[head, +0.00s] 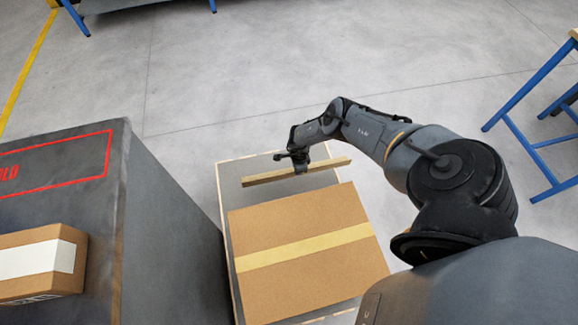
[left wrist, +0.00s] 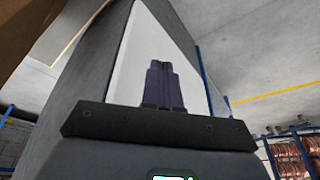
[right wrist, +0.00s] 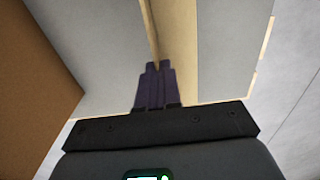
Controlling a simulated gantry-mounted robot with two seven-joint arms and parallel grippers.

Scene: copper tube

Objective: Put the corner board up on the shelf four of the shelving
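The corner board (head: 270,178) is a long, thin tan strip near the far end of a grey-topped platform, beyond a big cardboard box. It also shows in the right wrist view (right wrist: 178,45), running away from the fingers. My right gripper (head: 300,168) is at the board's middle. In the right wrist view its fingers (right wrist: 155,66) are close together with the board's thin upright edge between their tips. Whether the board touches the platform is unclear. My left gripper (left wrist: 161,64) shows only in the left wrist view, its fingers together and nothing between them. Shelf four is not recognisable.
The large taped box (head: 300,275) fills the near part of the platform (head: 228,190). Blue metal frames (head: 530,100) stand at right.

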